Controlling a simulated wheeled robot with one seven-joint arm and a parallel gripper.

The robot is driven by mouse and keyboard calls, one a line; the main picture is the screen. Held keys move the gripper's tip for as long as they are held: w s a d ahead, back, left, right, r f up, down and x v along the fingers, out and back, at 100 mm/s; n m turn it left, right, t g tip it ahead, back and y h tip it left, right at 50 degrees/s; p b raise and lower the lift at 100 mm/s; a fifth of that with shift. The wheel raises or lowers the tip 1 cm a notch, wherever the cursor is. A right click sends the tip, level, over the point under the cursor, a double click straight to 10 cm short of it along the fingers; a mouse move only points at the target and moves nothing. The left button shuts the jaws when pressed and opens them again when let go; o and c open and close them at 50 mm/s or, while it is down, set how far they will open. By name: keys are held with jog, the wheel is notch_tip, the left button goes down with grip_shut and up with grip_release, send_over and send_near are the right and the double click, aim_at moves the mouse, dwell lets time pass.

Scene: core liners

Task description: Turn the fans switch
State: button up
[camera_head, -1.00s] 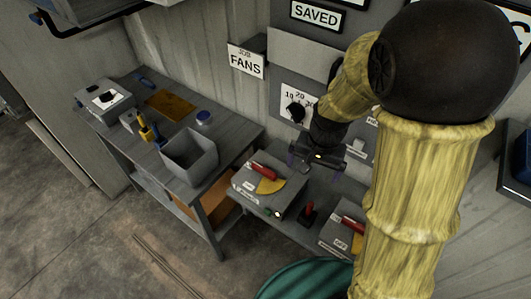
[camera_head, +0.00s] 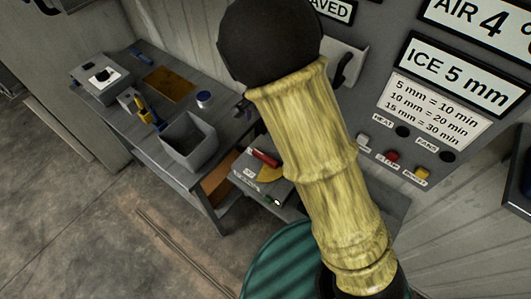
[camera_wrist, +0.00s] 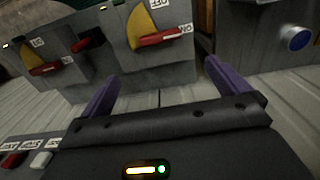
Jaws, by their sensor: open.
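In the wrist view, a switch with a red handle (camera_wrist: 160,39) and yellow plate is at top centre, and a similar red-handled switch (camera_wrist: 45,68) is at left. Their labels are too blurred to tell which is the fans switch. My gripper (camera_wrist: 162,88) is open and empty, its purple fingers apart below the central switch, touching neither handle. In the head view my arm mostly hides it.
A grey panel (camera_head: 372,150) carries signs, dark round lamps labelled HEAT and FANS, and several push buttons (camera_head: 392,156). A side table (camera_head: 218,125) at left holds an open grey bin (camera_head: 188,147) and small items. A green ribbed drum (camera_head: 275,262) stands in front.

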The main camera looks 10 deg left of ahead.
aim_at(265, 156)
notch_tip(265, 156, down, 17)
jog(key=shift+p, duration=0.75)
jog(key=c, duration=1.1)
